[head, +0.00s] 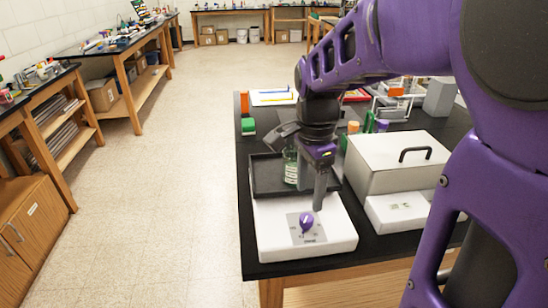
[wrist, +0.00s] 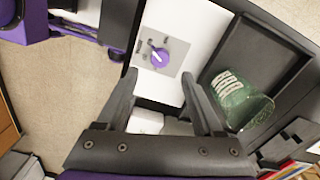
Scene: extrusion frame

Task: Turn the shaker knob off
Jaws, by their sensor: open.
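The shaker is a white box (head: 265,232) with a black tray (head: 262,178) on its rear part. Its round purple knob (head: 306,219) sits on a grey plate on the front part of the top. In the wrist view the knob (wrist: 160,58) shows a white pointer mark; its setting labels are too small to read. A glass vessel (head: 290,166) with white markings stands on the tray, and the wrist view shows it greenish (wrist: 238,103). My gripper (head: 319,198) is open and empty, above and just behind the knob. In the wrist view the knob appears beyond and between the fingertips (wrist: 158,77).
A white lidded box (head: 385,170) with a black handle stands close to the right of the shaker. Small bottles and a rack crowd the black bench (head: 247,255) behind. Open floor (head: 170,180) lies to the left.

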